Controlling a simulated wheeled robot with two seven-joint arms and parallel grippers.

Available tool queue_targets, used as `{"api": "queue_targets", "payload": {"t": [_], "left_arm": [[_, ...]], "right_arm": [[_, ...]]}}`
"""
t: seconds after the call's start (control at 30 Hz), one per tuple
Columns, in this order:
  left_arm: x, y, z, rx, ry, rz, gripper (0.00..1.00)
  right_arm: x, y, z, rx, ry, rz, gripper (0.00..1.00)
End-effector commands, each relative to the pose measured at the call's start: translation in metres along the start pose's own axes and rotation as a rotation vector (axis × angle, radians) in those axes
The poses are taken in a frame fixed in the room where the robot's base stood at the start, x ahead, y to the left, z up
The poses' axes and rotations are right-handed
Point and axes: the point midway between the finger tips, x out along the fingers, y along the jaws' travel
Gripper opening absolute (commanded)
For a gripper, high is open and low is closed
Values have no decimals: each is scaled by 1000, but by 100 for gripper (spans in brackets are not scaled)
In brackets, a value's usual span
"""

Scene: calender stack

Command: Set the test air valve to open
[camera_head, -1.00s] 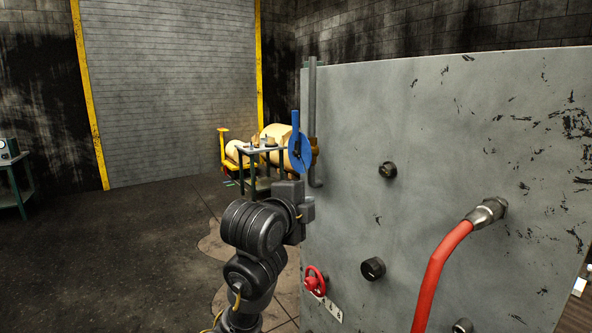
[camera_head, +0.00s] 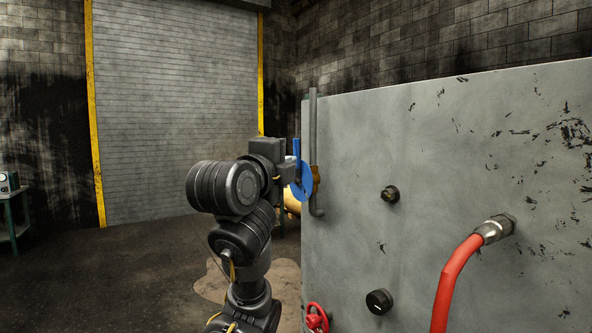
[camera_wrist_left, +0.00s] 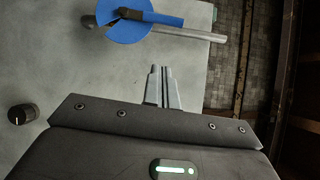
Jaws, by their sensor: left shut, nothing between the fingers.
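The test air valve is a blue disc (camera_head: 303,187) with a blue lever (camera_head: 297,148) pointing up, on a grey pipe (camera_head: 313,120) at the panel's left edge. In the left wrist view the disc (camera_wrist_left: 124,20) is at the top, and the lever (camera_wrist_left: 160,19) runs right, roughly along the pipe (camera_wrist_left: 192,33). My left gripper (camera_head: 288,172) is at the valve's left in the head view and partly covers it. In the left wrist view its fingers (camera_wrist_left: 162,72) are together and empty, below the lever in the picture, with a visible gap. My right gripper is not in view.
The grey panel (camera_head: 430,150) carries black knobs (camera_head: 379,301), a red hose (camera_head: 458,268) and a red handwheel (camera_head: 316,318) low at its left edge. Open floor (camera_head: 120,270) lies to the left, with a side table (camera_head: 14,215) at the far left.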

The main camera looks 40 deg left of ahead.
Motion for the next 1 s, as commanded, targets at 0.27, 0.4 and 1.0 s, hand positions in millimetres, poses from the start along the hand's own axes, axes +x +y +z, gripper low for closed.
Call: {"api": "queue_targets", "payload": {"t": [0.27,0.4,1.0], "left_arm": [[39,-5,0,0,2,5,0],[67,-5,0,-1,3,6,0],[108,-1,29,-1,0,0,0]], "right_arm": [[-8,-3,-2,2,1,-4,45],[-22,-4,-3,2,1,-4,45],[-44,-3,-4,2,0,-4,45]]}}
